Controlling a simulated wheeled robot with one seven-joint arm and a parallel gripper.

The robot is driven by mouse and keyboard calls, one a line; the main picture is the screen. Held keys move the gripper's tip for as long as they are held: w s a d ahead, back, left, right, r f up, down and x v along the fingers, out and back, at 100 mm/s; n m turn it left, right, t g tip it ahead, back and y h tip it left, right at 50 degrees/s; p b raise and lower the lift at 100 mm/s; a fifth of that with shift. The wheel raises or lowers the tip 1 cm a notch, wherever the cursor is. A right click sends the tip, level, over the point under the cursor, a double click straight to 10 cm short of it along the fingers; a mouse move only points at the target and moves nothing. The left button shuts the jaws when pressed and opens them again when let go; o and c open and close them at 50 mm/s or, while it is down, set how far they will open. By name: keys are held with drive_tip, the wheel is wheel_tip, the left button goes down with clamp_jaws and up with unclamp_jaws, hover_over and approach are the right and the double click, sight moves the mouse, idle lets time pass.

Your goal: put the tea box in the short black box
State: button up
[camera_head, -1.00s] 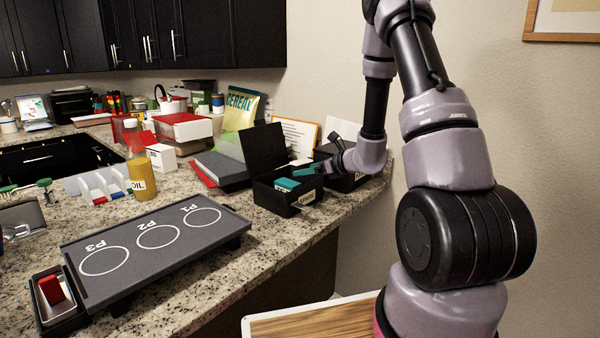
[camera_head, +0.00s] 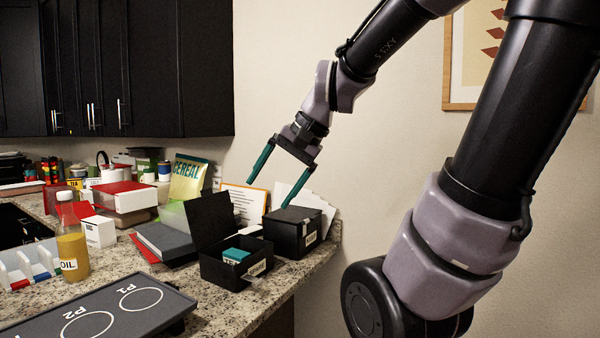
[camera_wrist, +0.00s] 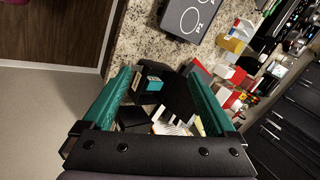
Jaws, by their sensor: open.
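The tea box appears to be the teal box (camera_head: 236,254), which sits inside the open short black box (camera_head: 224,275). The short black box has its lid (camera_head: 208,218) raised at the back and a pale label on its front. My gripper (camera_head: 268,195) is open and empty, raised above and slightly right of the short black box, apart from it. In the wrist view the teal box (camera_wrist: 153,84) shows between my gripper's spread green fingers (camera_wrist: 158,74). The lower part of the teal box is hidden by the box wall.
A taller, closed black box (camera_head: 291,232) stands right of the short one, near the counter's edge. A grey binder (camera_head: 165,241), an oil bottle (camera_head: 72,245), a red-and-white box (camera_head: 124,197) and a cereal bag (camera_head: 188,178) crowd the left. A marked dark tray (camera_head: 110,312) lies in front.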

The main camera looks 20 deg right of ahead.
drive_tip(key=s+d+r+n+t+h, duration=0.2)
drive_tip(key=s+d+r+h, duration=0.1)
drive_tip(key=d, duration=0.1)
drive_tip(key=shift+s+d+n, duration=0.25)
drive_tip(key=shift+s+n, duration=0.05)
drive_tip(key=shift+c, duration=0.4)
idle(0.6)
